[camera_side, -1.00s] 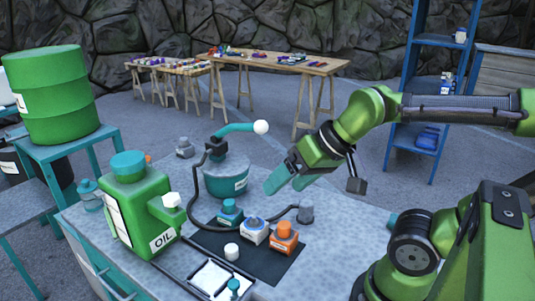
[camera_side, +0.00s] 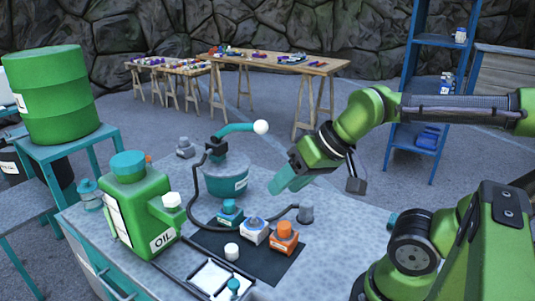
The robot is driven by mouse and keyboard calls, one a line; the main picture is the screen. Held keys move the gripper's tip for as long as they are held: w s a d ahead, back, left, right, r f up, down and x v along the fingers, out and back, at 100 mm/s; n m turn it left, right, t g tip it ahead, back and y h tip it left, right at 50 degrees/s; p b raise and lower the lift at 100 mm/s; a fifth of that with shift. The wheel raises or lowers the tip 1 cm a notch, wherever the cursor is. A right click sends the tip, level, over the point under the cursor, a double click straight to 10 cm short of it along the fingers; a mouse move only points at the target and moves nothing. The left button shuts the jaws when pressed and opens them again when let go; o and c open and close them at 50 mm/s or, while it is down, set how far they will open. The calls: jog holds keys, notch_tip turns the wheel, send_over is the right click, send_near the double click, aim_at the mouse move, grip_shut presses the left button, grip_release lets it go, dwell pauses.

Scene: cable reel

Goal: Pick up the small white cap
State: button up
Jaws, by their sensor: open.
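A small white cap (camera_side: 232,250) stands on the black mat (camera_side: 269,270), at its front left, in front of the small bottles. My gripper (camera_side: 283,184) is above the bench, to the upper right of the cap and well apart from it. Its teal fingers point down and to the left. It is open, with nothing between the fingers. The cap is in plain view.
On the mat stand a teal bottle (camera_side: 230,212), a white and blue bottle (camera_side: 255,231) and an orange bottle (camera_side: 284,238). A green oil can (camera_side: 143,212) is to the left. A teal pot (camera_side: 225,176) with a dark hose stands behind. A white tray (camera_side: 213,278) is in front.

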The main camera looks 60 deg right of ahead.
aim_at(231, 248)
jog(key=w+a+f+n+g+h, duration=0.1)
jog(key=w+f+n+g, duration=0.25)
jog(key=w, duration=0.35)
jog(key=w+a+f+n+g+h, duration=0.1)
jog(key=w+f+n+g, duration=0.25)
jog(key=w, duration=0.35)
jog(key=f, duration=1.5)
jog(key=shift+w+a+f, duration=0.1)
jog(key=shift+w+f, duration=0.1)
jog(key=shift+f, duration=0.2)
jog(key=c, duration=0.8)
jog(key=shift+o, duration=0.2)
jog(key=shift+r, duration=0.1)
